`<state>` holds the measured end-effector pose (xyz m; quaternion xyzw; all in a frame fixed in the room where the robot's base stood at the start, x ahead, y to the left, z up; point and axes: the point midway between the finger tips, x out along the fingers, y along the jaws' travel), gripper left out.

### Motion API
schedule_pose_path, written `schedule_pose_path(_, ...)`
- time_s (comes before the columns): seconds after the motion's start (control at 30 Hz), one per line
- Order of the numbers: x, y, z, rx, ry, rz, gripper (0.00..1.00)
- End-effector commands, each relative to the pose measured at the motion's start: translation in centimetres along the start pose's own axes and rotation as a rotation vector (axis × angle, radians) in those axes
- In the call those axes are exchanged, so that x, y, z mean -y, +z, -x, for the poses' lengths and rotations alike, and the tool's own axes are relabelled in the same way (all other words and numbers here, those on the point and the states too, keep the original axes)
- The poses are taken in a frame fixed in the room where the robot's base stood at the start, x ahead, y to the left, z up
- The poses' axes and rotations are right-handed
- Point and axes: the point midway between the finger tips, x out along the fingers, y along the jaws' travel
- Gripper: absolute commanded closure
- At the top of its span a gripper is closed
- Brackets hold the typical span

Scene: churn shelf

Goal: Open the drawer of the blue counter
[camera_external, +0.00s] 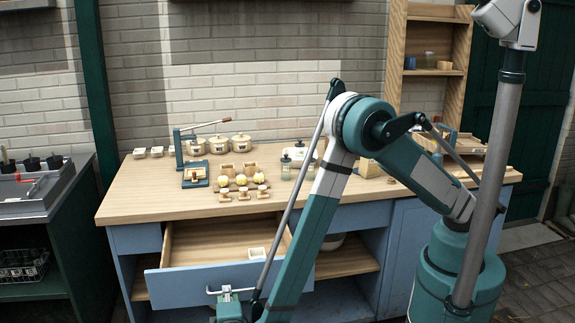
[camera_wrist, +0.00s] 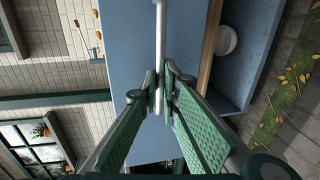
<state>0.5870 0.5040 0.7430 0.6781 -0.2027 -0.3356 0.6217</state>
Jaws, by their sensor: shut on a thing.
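The blue counter (camera_external: 138,238) has a wooden top and stands against the brick wall. Its drawer (camera_external: 205,240) is pulled well out at the left, showing a bare wooden inside with a small white-rimmed box (camera_external: 257,252) in it. The drawer's blue front (camera_external: 180,286) also shows in the wrist view (camera_wrist: 190,35). A pale bar handle (camera_wrist: 160,40) is fixed on this front. My gripper (camera_wrist: 162,92) is shut on the handle, one finger on each side. In the outside view my gripper (camera_external: 228,300) is low in front of the drawer, partly cut off by the lower edge.
An open wooden shelf (camera_external: 355,262) with a white bowl (camera_wrist: 228,40) lies beside the drawer. A dark bench (camera_external: 30,215) is at the far left.

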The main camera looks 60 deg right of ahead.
Motion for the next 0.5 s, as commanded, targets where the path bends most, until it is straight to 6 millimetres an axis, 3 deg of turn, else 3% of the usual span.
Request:
schedule_pose_path(0.2, 0.3, -0.1, 1.6, -0.001, 0.001, 0.000, 1.00)
schedule_pose_path(0.5, 0.3, -0.1, 1.8, -0.002, 0.001, 0.000, 1.00)
